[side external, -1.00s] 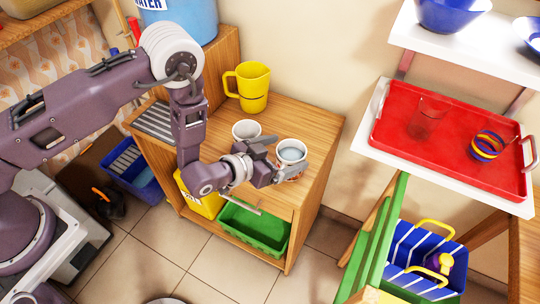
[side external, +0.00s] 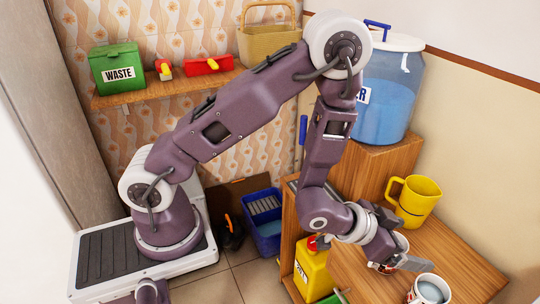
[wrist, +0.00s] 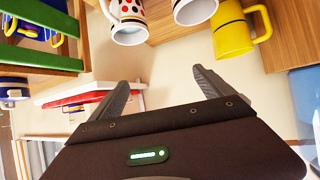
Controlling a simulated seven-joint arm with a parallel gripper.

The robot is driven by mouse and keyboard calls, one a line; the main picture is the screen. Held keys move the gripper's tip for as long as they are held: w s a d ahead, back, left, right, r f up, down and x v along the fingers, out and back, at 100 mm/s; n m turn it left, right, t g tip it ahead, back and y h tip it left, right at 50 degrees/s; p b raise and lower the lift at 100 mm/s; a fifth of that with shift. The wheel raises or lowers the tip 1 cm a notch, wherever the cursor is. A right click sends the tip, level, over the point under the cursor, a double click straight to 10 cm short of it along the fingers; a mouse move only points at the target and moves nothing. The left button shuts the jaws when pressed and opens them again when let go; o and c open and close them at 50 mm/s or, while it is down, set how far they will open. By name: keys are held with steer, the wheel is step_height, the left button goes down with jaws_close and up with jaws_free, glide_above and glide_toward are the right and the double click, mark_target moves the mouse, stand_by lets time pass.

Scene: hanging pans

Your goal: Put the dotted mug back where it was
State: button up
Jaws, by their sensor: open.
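The dotted mug (wrist: 128,24), white with red and black dots, is at the top of the wrist view. A second white mug (wrist: 195,10) is to its right, cut off by the frame edge. In the side view, a mug (side external: 428,290) at the bottom edge appears to be the dotted one, standing on the wooden cabinet. The other mug is partly hidden behind my gripper (side external: 404,240). In the wrist view my gripper (wrist: 160,78) is open, with nothing between its fingers. The dotted mug is beyond the fingertips, apart from them.
A yellow jug (side external: 415,200) stands on the cabinet top (side external: 455,255) behind the mugs. A large water container (side external: 388,95) stands on a raised wooden block. The wrist view also shows a red tray (wrist: 85,97) and a green-railed rack (wrist: 40,58) at left.

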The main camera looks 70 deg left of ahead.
steer(key=s+a+r+n+g+y, duration=0.1)
steer(key=s+a+r, duration=0.25)
steer(key=r, duration=0.35)
steer(key=s+a+r+n+g+y, duration=0.1)
steer(key=s+a+r, duration=0.1)
steer(key=a+r, duration=0.45)
steer(key=s+a+r+g, duration=0.1)
steer(key=s+r, duration=0.1)
steer(key=s, duration=0.5)
steer(key=s+a+r+g+y, duration=0.1)
steer(key=s+a+r, duration=0.1)
steer(key=s, duration=0.5)
steer(key=s+a+r+n+g, duration=0.1)
steer(key=s+r, duration=0.1)
steer(key=s, duration=0.5)
steer(key=shift+s+a+r+g, duration=0.3)
steer(key=shift+s+r, duration=0.05)
steer(key=shift+s, duration=0.05)
